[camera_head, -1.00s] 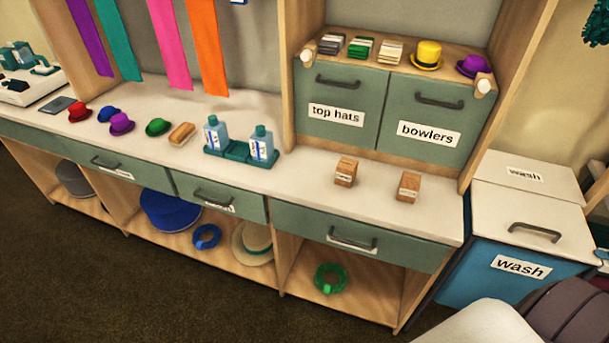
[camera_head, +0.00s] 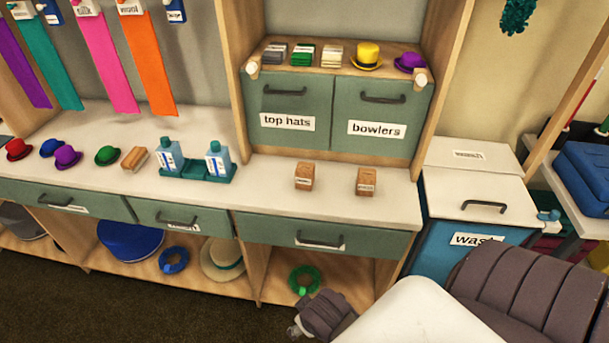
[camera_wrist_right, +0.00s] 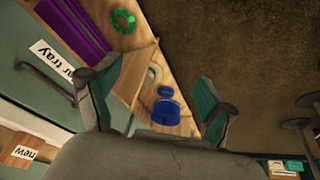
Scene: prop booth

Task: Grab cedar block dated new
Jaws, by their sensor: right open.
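Two small wooden blocks stand on the white counter, a left block (camera_head: 303,176) and a right block (camera_head: 367,181). Each has a small pale label on its front, too small to read in the head view. In the right wrist view a wooden block (camera_wrist_right: 14,146) at the lower left edge has a label reading "new", seen upside down. I cannot tell which of the two it is. My right gripper (camera_wrist_right: 157,100) is open, its fingers wide apart with nothing between them, in front of the cabinet. My left gripper is not in view.
A drawer (camera_head: 320,242) is under the blocks, above a shelf with a green ring (camera_head: 303,280). A bottle rack (camera_head: 198,171) stands left of the blocks. Cupboards marked top hats (camera_head: 288,107) and bowlers (camera_head: 379,110) rise behind. A wash bin (camera_head: 480,200) stands at right.

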